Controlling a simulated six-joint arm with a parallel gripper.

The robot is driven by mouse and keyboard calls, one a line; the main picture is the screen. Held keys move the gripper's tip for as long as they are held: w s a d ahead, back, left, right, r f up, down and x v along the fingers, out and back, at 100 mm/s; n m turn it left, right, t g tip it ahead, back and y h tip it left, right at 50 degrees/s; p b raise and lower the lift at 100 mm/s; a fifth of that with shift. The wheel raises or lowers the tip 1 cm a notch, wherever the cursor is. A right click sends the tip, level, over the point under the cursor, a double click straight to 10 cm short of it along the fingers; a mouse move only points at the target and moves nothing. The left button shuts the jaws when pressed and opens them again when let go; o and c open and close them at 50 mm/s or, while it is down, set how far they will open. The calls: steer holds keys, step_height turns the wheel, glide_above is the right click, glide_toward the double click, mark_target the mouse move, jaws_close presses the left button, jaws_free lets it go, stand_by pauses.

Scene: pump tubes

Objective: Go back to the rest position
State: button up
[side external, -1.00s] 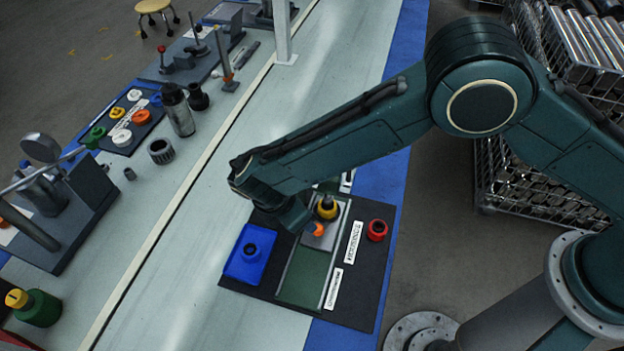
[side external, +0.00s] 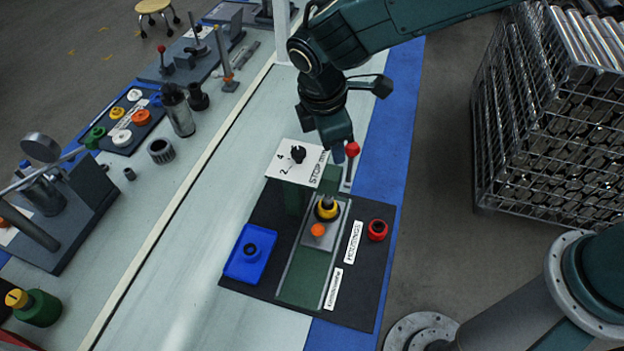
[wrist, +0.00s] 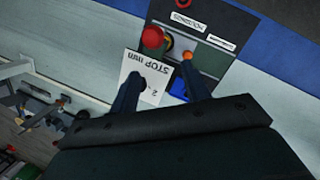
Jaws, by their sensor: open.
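My gripper (side external: 336,150) hangs over the bench at the upper middle of the side view, close beside a red ball knob (side external: 352,149) on a post. In the wrist view its two dark fingers (wrist: 164,92) are spread with nothing between them. Below it in the side view is the black mat (side external: 358,305) with the green slide. A grey block (side external: 326,238) on the slide carries a yellow-ringed dark part (side external: 327,207) and an orange piece (side external: 318,230). The white "STOP" plate (side external: 290,172) with a black knob shows just left of my gripper.
A blue tray (side external: 243,266) with a dark ring and a red ring (side external: 377,229) sit on the mat. Left of the pale rail stand a dark bottle (side external: 178,112) and fixtures. A wire basket of metal tubes (side external: 550,120) stands at the right.

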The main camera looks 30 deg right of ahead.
steer(key=s+d+r+m+t+y, duration=0.1)
steer(key=s+d+r+m, duration=0.3)
steer(key=d+r, duration=0.4)
steer(key=s+d+r+m+t+y, duration=0.1)
steer(key=s+d+r+m, duration=0.2)
steer(key=d+r, duration=0.5)
steer(key=s+d+r+m+t, duration=0.1)
steer(key=s+d+m, duration=0.3)
steer(key=s, duration=0.4)
steer(key=s+d+r+m+t, duration=0.1)
steer(key=s+d+m, duration=0.3)
steer(key=s, duration=0.4)
steer(key=shift+s+d+t+y, duration=0.3)
steer(key=shift+d, duration=0.25)
